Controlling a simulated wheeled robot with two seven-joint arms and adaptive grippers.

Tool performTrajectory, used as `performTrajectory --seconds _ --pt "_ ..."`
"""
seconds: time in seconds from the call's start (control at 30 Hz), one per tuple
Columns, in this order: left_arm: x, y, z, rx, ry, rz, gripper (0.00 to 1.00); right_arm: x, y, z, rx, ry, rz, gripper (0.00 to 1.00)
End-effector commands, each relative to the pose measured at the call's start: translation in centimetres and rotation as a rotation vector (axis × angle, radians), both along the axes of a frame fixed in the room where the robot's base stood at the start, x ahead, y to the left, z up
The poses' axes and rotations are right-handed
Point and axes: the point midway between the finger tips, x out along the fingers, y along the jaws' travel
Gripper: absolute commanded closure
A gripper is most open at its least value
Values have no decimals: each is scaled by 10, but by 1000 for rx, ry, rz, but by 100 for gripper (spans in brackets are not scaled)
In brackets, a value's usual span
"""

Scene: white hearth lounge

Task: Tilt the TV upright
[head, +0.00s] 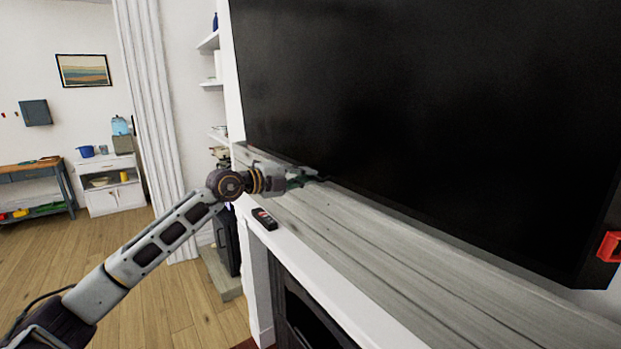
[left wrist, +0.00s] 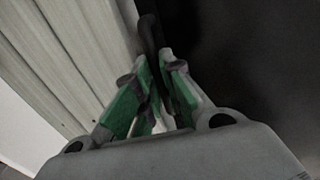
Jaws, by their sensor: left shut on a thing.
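The TV (head: 430,110) is a large black screen on the wall above the mantel, filling the right of the head view. Its dark face also shows at the right of the left wrist view (left wrist: 255,60). My left gripper (head: 312,174) reaches in from the left to the TV's lower edge. In the left wrist view its green-lined fingers (left wrist: 160,70) are closed around a dark, thin part at the TV's edge. That part is mostly hidden between the fingers. My right gripper is not in view.
Grey planks (head: 400,235) line the wall under the TV, above a white mantel ledge (head: 330,290). A black remote (head: 265,218) lies on the ledge. A red bracket-like piece (head: 609,246) sits at the TV's right edge. Open wooden floor (head: 170,290) lies at left.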

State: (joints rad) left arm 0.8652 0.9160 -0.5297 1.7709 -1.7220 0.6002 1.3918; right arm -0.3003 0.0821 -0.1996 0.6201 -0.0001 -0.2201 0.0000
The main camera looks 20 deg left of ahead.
Motion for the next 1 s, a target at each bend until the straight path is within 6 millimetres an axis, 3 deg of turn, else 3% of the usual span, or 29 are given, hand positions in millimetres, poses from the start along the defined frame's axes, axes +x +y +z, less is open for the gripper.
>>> performTrajectory --seconds 0.4,0.43,0.5,1.0 --pt "-8 6 2 0 2 -1 100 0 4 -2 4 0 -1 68" --pt "-7 5 2 0 2 0 89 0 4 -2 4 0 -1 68" --pt "-7 6 2 0 1 0 81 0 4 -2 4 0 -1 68" --pt "-10 8 2 1 1 1 81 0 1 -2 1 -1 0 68"
